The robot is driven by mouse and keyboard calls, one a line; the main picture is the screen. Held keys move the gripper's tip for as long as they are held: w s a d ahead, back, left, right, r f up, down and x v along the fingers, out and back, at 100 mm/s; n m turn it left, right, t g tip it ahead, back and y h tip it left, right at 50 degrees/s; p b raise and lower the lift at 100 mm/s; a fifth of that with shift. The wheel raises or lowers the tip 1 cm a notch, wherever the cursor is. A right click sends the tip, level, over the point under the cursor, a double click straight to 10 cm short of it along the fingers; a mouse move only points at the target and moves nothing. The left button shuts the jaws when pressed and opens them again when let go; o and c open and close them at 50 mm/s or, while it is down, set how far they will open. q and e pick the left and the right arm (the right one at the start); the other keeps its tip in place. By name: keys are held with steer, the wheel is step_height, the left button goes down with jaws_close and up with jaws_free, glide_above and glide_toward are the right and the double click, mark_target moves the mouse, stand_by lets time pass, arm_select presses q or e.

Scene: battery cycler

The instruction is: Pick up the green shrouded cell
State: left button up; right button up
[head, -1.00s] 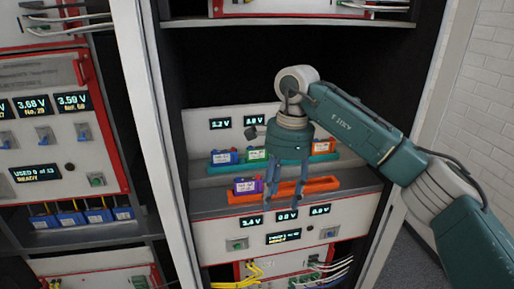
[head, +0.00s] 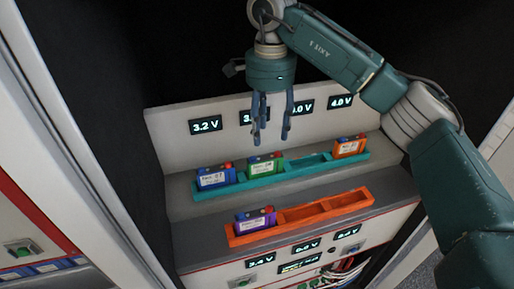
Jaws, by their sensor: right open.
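The green shrouded cell (head: 265,166) sits upright in the teal tray (head: 290,171), second from the left, with a white label on its front and a red terminal on top. My right gripper (head: 270,137) points down, open and empty, above the green cell and apart from it. Its fingers hide part of the voltage displays behind. My left gripper is not in view.
The teal tray also holds a blue cell (head: 215,178) and an orange cell (head: 348,147), with an empty slot between green and orange. A purple cell (head: 255,220) sits in the orange tray (head: 325,207) in front. A cabinet post (head: 75,150) stands left.

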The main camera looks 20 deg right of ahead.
mark_target(266, 159)
steer(key=shift+f+p, duration=0.3)
steer(key=shift+f, duration=0.3)
steer(key=f+p, duration=0.1)
steer(key=f, duration=0.2)
steer(key=shift+s+f, duration=0.2)
step_height(266, 159, down, 5)
steer(key=p, duration=0.3)
steer(key=shift+w+a, duration=0.1)
steer(key=shift+a, duration=0.05)
steer(key=shift+f, duration=0.45)
steer(key=c, duration=0.4)
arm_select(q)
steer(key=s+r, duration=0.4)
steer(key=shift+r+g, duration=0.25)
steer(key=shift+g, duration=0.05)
arm_select(e)
jaws_close()
